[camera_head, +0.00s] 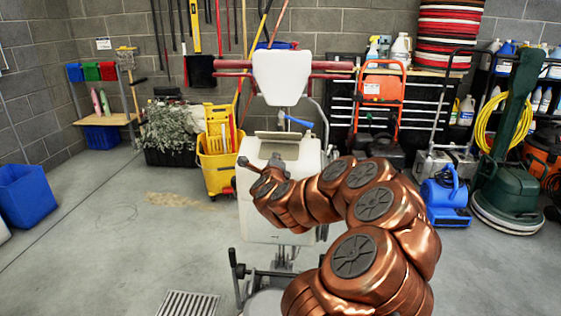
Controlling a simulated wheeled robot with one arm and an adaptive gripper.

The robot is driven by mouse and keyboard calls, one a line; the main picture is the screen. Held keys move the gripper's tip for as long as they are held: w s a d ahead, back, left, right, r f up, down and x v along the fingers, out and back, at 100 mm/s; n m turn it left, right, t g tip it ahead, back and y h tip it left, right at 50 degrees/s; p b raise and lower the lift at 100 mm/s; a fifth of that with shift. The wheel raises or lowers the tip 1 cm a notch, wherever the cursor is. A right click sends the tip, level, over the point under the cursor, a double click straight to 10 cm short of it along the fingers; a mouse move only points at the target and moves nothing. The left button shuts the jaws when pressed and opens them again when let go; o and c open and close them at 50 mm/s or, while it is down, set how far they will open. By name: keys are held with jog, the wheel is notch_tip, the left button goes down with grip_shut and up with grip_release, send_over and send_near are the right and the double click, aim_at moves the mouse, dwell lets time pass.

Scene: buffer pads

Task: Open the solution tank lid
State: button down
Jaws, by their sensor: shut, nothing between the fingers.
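A white floor machine with a tank body (264,218) stands in the middle of the camera_head view. A beige recessed panel (280,150) shows in its top. I cannot make out clearly which part is the solution tank lid, or whether it is open. A white upright piece (281,77) stands above the body, across a dark red handlebar (335,66). My gripper (243,162) is shut and empty. It is at the upper left edge of the white body; I cannot tell if it touches it. My copper arm hides the right part of the body.
A yellow mop bucket (217,165) stands close behind on the left. A blue bin (25,195) is at the far left. A blue blower (446,203) and a green floor machine (507,197) stand right. Floor at left is mostly free, with a drain grate (188,303) in front.

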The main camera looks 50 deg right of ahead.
notch_tip(320, 180, down, 2)
jog(key=m+b, duration=0.4)
jog(key=m+h+b, duration=0.3)
jog(key=m+b, duration=0.4)
jog(key=m, duration=0.3)
send_near(281, 136)
jog(key=shift+t, duration=0.4)
jog(key=shift+w+d+f, duration=0.4)
jog(key=shift+d+f, duration=0.25)
jog(key=shift+d, duration=0.2)
jog(key=shift+w+d+f, duration=0.4)
jog(key=shift+d+f, duration=0.25)
jog(key=shift+d, duration=0.15)
jog(key=shift+w+d+r, duration=0.2)
jog(key=shift+d+r, duration=0.15)
jog(key=shift+r, duration=0.25)
jog(key=shift+w+d+r, duration=0.25)
jog(key=shift+d+r, duration=0.1)
jog(key=shift+r, duration=0.25)
jog(key=shift+w+d+r, duration=0.2)
jog(key=shift+d+r, duration=0.15)
jog(key=shift+r, duration=0.2)
jog(key=shift+w, duration=0.2)
